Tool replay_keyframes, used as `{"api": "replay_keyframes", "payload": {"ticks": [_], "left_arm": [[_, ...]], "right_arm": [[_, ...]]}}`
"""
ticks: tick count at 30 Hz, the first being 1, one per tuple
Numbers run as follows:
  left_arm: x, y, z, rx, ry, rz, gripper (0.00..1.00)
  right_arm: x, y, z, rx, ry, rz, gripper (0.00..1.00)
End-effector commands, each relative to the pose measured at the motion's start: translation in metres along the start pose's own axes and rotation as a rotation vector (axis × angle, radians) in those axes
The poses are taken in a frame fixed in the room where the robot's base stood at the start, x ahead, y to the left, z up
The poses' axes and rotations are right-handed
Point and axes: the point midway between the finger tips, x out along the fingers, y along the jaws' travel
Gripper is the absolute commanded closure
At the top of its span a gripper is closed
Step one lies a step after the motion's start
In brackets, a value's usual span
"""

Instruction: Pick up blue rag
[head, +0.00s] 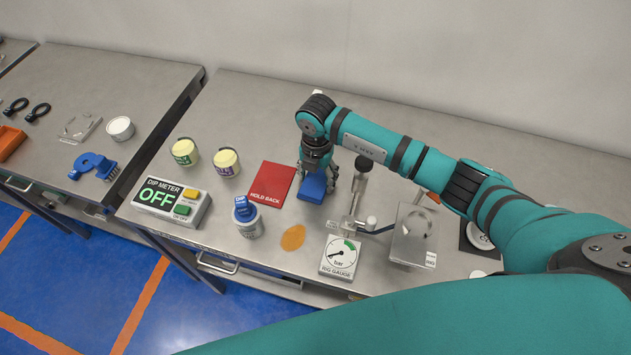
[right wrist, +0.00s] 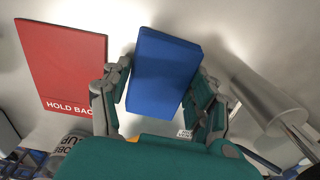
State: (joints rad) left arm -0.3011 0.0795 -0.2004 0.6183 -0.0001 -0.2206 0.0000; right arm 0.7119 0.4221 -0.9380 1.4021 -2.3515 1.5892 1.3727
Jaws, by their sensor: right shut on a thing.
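The blue rag (head: 312,188) is a flat, folded blue block on the steel bench, just right of the red HOLD BACK card. My right gripper (head: 325,180) comes down over it from above. In the right wrist view the blue rag (right wrist: 163,72) stands between the two fingers of my right gripper (right wrist: 155,95), which are shut on its sides. In the head view the gripper partly covers the rag, and I cannot tell whether the rag is clear of the bench. My left gripper is not in view.
The red card (head: 270,182) lies close left of the rag. A metal stand (head: 350,222) is close on the right. A gauge (head: 340,257), a blue-topped can (head: 248,220), an orange patch (head: 293,237) and a dip meter (head: 172,201) lie nearer the front edge.

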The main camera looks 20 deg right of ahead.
Motion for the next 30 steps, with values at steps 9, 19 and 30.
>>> {"api": "replay_keyframes", "payload": {"ticks": [9,19,30], "left_arm": [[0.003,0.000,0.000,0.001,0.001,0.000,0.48],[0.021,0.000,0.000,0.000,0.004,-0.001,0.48],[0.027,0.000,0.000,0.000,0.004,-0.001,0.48]], "right_arm": [[-0.007,0.001,0.001,0.001,-0.001,0.003,0.62],[-0.068,0.001,0.001,0.000,-0.004,0.004,0.62],[-0.101,0.000,0.000,0.000,0.000,0.000,0.62]]}}
